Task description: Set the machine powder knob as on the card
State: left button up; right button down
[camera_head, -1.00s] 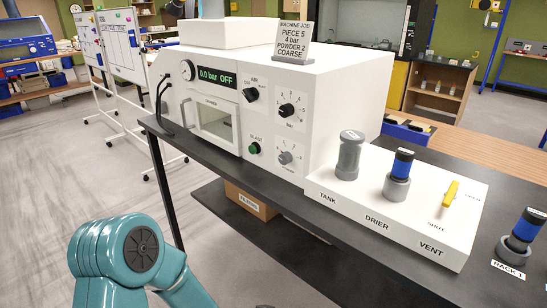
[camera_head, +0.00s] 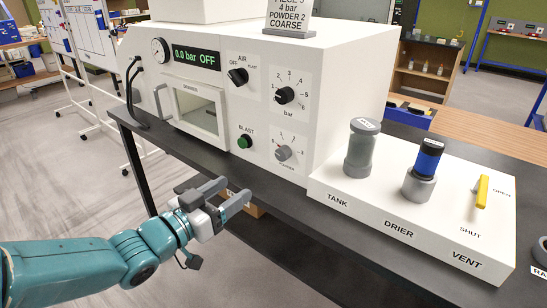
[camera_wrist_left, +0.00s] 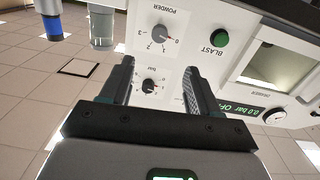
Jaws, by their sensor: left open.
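The powder knob (camera_head: 283,153) is a small grey dial low on the white machine's front, with a numbered scale. It also shows upside down in the left wrist view (camera_wrist_left: 160,38); its exact setting is too small to read. My left gripper (camera_head: 233,190) is open and empty, in front of and below the machine's panel, apart from the knob. In the left wrist view its fingers (camera_wrist_left: 160,78) stand either side of the bar dial in the picture. My right gripper is out of view.
Near the powder knob are the black bar knob (camera_head: 284,95), the green blast button (camera_head: 244,141) and the black air knob (camera_head: 238,76). The display (camera_head: 197,58) reads 0.0 bar OFF. A white stand (camera_head: 335,195) with tank, drier and vent sits to the right.

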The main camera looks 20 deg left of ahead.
pick_arm(q)
jog(key=p, duration=0.3)
send_near(280, 155)
jog(key=x, duration=0.7)
jog(key=shift+w+d, duration=0.1)
jog(key=shift+w, duration=0.05)
jog(key=shift+w+d, duration=0.2)
jog(key=shift+w, duration=0.35)
jog(key=shift+w, duration=0.1)
jog(key=c, duration=1)
jog(key=shift+c, duration=0.2)
